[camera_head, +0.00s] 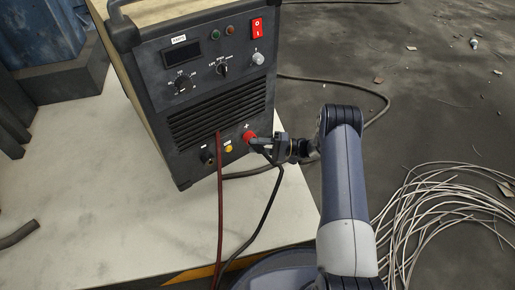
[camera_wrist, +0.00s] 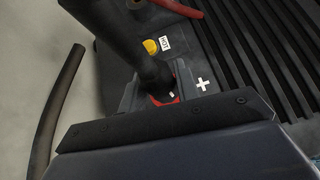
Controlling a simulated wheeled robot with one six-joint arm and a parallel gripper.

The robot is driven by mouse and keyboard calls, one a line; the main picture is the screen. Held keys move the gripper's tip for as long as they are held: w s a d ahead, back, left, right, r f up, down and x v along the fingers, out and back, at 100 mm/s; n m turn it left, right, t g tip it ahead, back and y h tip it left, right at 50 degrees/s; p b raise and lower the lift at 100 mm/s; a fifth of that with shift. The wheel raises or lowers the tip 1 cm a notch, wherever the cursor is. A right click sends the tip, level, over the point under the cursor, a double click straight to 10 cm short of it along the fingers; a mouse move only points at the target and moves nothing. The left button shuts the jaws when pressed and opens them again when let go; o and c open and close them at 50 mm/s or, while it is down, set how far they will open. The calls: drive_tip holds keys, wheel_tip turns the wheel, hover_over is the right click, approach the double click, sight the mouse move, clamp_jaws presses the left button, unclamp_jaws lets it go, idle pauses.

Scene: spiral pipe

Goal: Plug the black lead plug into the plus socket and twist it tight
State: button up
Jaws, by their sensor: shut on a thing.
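The dark welding machine (camera_head: 165,72) stands on a pale board, its front panel facing me. The plus socket (camera_head: 248,136) has a red ring on the lower right of the panel; the red ring also shows in the wrist view (camera_wrist: 176,97), beside a white plus mark (camera_wrist: 204,84). My gripper (camera_head: 267,144) is at this socket, shut on the black lead plug (camera_wrist: 155,76). The plug's front end is at the red ring; how deep it sits and whether it is twisted is hidden. A black cable (camera_head: 268,205) hangs from the plug.
A red cable (camera_head: 220,200) hangs from the panel left of my gripper. A yellow socket (camera_head: 228,148) and a dark socket (camera_head: 207,156) sit left of the red one. Coiled wire (camera_head: 440,215) lies on the floor at right. A dark hose piece (camera_head: 18,235) lies at left.

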drive_tip(key=shift+f+y+b, duration=0.15)
drive_tip(key=shift+y+b, duration=0.25)
drive_tip(key=shift+m+y+b, duration=0.3)
drive_tip(key=shift+m+b, duration=0.1)
drive_tip(key=shift+m, duration=0.1)
drive_tip(key=o, duration=1.2)
drive_tip(key=shift+c, duration=0.2)
drive_tip(key=d+f+p, duration=0.1)
drive_tip(key=d+p, duration=0.1)
drive_tip(key=d, duration=0.8)
drive_tip(key=shift+s+d+f, duration=0.3)
drive_tip(key=shift+s, duration=0.05)
